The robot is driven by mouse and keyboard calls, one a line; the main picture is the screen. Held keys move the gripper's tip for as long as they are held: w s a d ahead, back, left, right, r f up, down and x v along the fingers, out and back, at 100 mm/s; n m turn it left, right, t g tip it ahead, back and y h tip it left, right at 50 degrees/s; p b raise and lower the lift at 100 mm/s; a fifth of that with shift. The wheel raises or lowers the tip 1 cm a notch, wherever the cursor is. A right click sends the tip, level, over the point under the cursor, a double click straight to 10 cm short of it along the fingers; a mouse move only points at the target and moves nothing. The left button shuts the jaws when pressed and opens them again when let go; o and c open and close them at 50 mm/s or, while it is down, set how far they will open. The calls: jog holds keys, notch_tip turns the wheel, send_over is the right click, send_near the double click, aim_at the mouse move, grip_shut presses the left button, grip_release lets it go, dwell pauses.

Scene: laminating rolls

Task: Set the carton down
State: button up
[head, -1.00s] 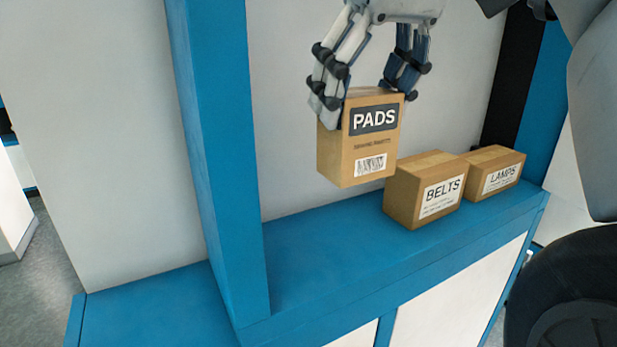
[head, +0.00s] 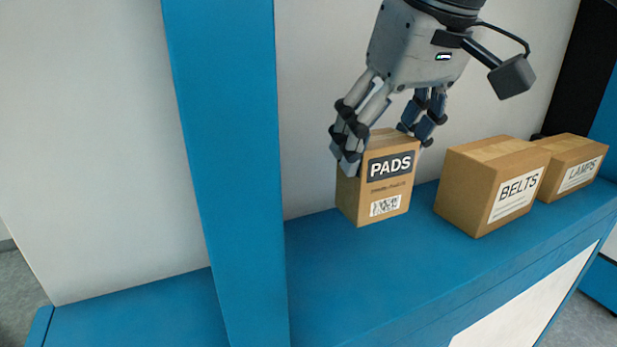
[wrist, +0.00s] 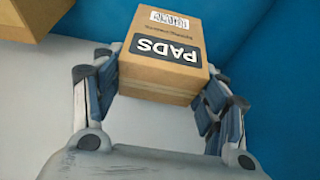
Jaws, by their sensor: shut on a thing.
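The carton labelled PADS (head: 378,205) is a brown box with a dark label and a barcode. It is upright in the head view, left of the other cartons. My gripper (head: 388,150) is above it with its fingers on two opposite sides, shut on it. The carton's bottom is at or close above the blue shelf (head: 350,275); I cannot tell whether it touches. In the wrist view the PADS carton (wrist: 165,45) sits between the fingers of my gripper (wrist: 160,85), its label upside down.
A BELTS carton (head: 480,190) stands on the shelf to the right, with a gap to the PADS carton. A LAMPS carton (head: 572,170) stands beyond it. A blue post (head: 228,170) rises at the left. The shelf between post and BELTS carton is otherwise clear.

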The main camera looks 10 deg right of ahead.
aim_at(375, 191)
jog(key=shift+f+b, duration=0.65)
jog(key=shift+f, duration=2.6)
jog(key=shift+f, duration=0.15)
jog(key=o, duration=1.3)
jog(key=p+v, duration=0.2)
jog(key=v, duration=1)
